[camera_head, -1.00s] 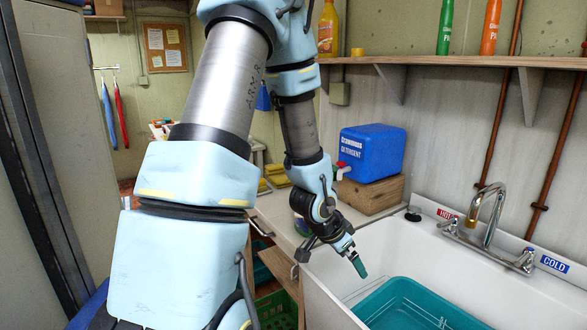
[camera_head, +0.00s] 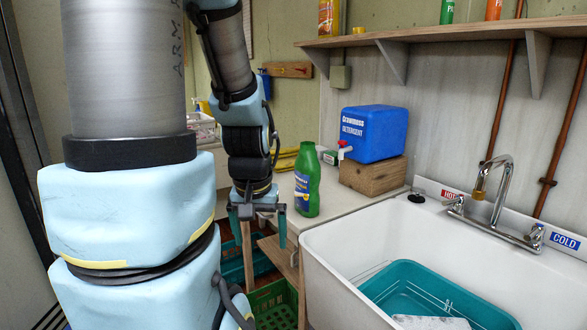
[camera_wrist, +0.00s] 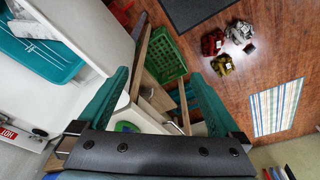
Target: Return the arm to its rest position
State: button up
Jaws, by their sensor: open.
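My arm rises in front of the head camera and bends down at the left of the sink. My gripper (camera_head: 258,228) hangs pointing down just beyond the counter's front edge, left of the green bottle. In the wrist view my gripper (camera_wrist: 158,78) shows two teal fingers spread wide, with nothing between them. Below the fingers are a green crate and the wooden floor.
A green bottle (camera_head: 307,182) stands on the counter near my gripper. A blue detergent jug (camera_head: 374,133) sits on a wooden block (camera_head: 373,175). The white sink (camera_head: 324,251) holds a teal basin (camera_head: 391,282). A green crate (camera_head: 274,306) is below. A shelf (camera_head: 445,38) runs above.

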notch_tip(320, 180, down, 15)
jog(key=s+b, duration=0.1)
jog(key=b, duration=1.2)
notch_tip(320, 180, up, 12)
jog(key=p, duration=1.2)
jog(key=shift+g+p, duration=0.3)
jog(key=shift+s+f, duration=0.1)
